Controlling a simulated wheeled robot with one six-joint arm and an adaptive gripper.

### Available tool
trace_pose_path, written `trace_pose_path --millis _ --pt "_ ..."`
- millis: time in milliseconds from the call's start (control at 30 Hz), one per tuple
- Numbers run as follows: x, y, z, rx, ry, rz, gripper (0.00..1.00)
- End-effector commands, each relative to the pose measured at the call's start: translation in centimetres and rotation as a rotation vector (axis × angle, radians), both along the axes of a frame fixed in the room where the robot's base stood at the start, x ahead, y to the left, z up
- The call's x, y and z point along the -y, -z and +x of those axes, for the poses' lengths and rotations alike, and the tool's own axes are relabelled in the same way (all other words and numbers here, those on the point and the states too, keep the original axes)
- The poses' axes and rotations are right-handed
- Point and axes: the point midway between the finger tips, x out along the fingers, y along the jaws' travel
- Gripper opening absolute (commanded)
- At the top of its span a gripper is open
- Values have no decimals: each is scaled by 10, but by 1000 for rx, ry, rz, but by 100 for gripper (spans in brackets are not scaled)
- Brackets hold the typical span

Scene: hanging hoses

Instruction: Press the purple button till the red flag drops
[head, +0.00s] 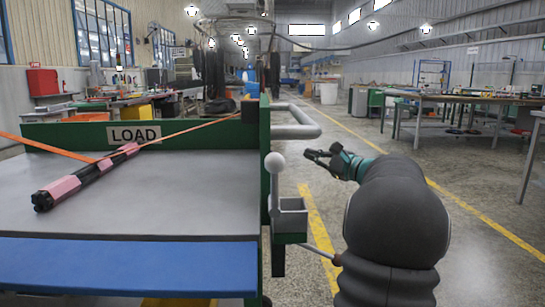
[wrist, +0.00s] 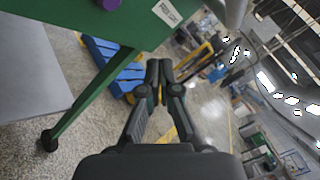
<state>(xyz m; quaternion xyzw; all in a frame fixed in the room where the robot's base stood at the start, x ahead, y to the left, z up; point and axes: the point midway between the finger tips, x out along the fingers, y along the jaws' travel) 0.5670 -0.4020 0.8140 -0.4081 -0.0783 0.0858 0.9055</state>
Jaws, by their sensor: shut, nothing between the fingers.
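A purple round piece, likely the purple button (wrist: 111,4), shows at the top edge of the wrist view, partly cut off. It sits on a green panel (wrist: 105,65) beside a white label. My gripper (wrist: 159,68) is shut and empty, its fingertips apart from the purple piece, which lies up and left of them in that view. In the head view my gripper (head: 316,157) is held over the aisle, right of the green frame. I see no purple button in the head view and no red flag in either view.
A table with a green back board (head: 205,134) marked LOAD carries a pink and black bar (head: 85,178) and an orange strap (head: 185,133). A grey ball-topped lever (head: 275,162) and grey box (head: 289,217) stand at its right edge. Floor right of it is open.

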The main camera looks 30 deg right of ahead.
Motion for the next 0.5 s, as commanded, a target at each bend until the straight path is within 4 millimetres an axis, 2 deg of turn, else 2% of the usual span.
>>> trace_pose_path --millis 300,500 --pt "-37 1 23 0 -5 0 0" --pt "-54 2 33 0 -3 0 0"
